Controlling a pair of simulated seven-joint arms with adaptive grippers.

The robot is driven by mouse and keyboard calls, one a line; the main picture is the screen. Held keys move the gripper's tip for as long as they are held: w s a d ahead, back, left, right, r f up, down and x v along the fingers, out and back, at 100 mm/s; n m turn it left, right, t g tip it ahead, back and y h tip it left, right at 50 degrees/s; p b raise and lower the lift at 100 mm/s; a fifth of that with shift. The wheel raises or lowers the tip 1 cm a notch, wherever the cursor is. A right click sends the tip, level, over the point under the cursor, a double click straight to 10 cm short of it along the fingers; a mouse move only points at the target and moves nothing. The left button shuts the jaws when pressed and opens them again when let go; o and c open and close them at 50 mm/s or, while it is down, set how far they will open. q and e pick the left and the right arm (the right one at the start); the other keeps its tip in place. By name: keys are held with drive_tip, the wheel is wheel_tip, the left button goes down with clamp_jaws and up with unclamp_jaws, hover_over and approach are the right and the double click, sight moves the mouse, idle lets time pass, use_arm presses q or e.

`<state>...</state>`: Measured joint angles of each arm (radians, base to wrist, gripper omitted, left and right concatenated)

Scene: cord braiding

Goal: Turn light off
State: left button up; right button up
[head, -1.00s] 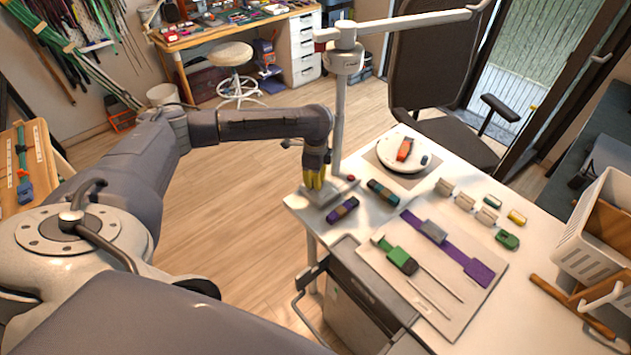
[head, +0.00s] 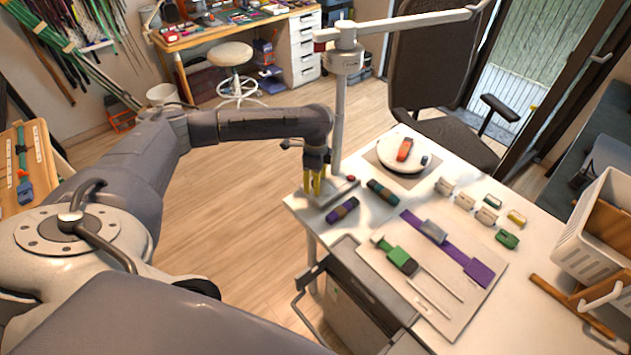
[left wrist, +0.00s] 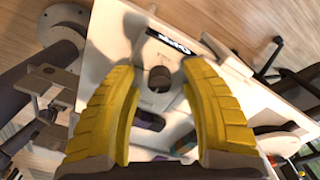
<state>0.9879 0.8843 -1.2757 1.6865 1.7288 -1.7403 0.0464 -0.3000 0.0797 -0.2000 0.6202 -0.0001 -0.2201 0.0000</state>
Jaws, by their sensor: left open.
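The lamp has a grey post and a long white arm (head: 415,20) over the near table's left corner. Its flat base (head: 345,187) lies on that corner, with a small red button (head: 351,178) beside the post. My left gripper (head: 315,187), with yellow fingers, points down over the base, left of the red button. In the left wrist view the gripper (left wrist: 165,110) is open, and nothing is clasped between the fingers. A dark round knob-like part (left wrist: 159,79) shows beyond the gap, near a black label (left wrist: 174,45). I cannot tell whether the lamp is lit.
Dark cord spools (head: 342,210) lie close to the base. A white round plate (head: 404,153), a board with green and purple cords (head: 440,310), several small blocks and a white basket (head: 590,250) fill the table. A dark chair (head: 435,70) stands behind.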

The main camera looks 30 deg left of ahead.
use_arm(q)
drive_tip(key=shift+r, duration=0.1)
drive_tip(key=shift+r, duration=3.65)
